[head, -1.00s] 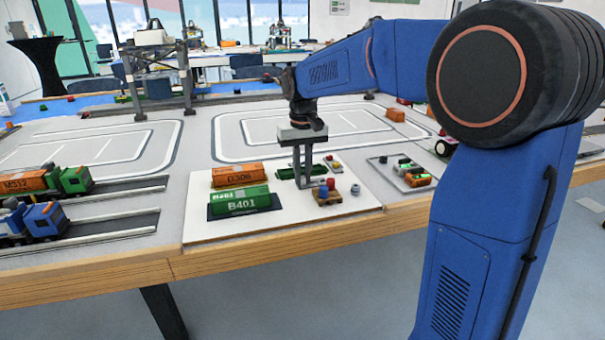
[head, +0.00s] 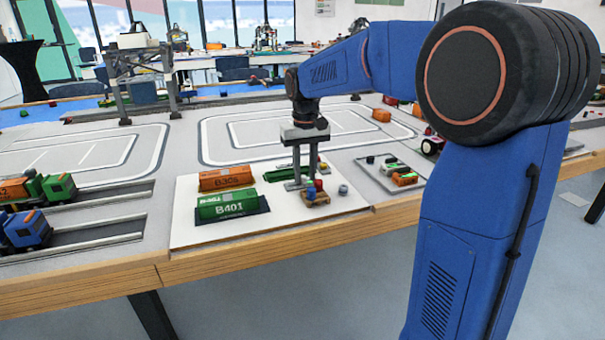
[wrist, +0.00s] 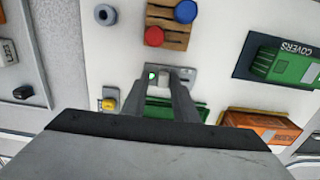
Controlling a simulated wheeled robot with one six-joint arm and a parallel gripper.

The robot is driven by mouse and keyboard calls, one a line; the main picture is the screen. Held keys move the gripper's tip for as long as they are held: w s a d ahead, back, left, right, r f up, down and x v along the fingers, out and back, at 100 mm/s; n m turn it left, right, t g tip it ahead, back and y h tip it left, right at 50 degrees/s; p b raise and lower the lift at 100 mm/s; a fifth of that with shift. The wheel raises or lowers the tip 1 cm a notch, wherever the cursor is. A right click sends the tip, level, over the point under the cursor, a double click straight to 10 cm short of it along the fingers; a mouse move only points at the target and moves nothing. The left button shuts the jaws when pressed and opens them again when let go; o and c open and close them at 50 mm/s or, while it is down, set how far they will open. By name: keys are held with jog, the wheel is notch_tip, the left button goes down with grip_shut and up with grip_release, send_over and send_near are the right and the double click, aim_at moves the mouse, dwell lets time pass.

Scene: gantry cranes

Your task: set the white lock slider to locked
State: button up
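The white lock slider (wrist: 164,80) is a small pale knob on a grey plate (wrist: 184,73) in the wrist view. A small green light (wrist: 152,75) shows beside it. My gripper (wrist: 163,74) points down over this plate, with its two fingers apart on either side of the knob. I cannot tell whether they touch it. In the head view my gripper (head: 304,184) is low over the white board (head: 240,234), and its fingers hide the slider.
A wooden pallet (wrist: 165,26) with red and blue knobs is close to the fingertips. Green container B401 (head: 231,206) and an orange container (head: 227,179) stand to the left. A yellow button (wrist: 111,93) and a grey round knob (wrist: 105,14) are nearby.

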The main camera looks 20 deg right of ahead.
aim_at(305, 177)
dwell(0.3)
notch_tip(305, 177, up, 17)
jog(key=shift+r, duration=0.2)
dwell(0.4)
jog(key=shift+s, duration=0.1)
jog(key=s+d+f+t, duration=0.1)
jog(key=s+f, duration=0.3)
jog(key=s, duration=0.5)
jog(key=s+d+f+t, duration=0.1)
jog(key=s+f, duration=0.3)
jog(key=s, duration=0.5)
jog(key=s+f+t, duration=0.1)
jog(key=s+f, duration=0.4)
jog(key=s+f+t, duration=0.1)
jog(key=s+f, duration=0.9)
jog(key=shift+s+d+t, duration=0.15)
jog(key=shift+d+t, duration=0.2)
jog(key=shift+t, duration=0.05)
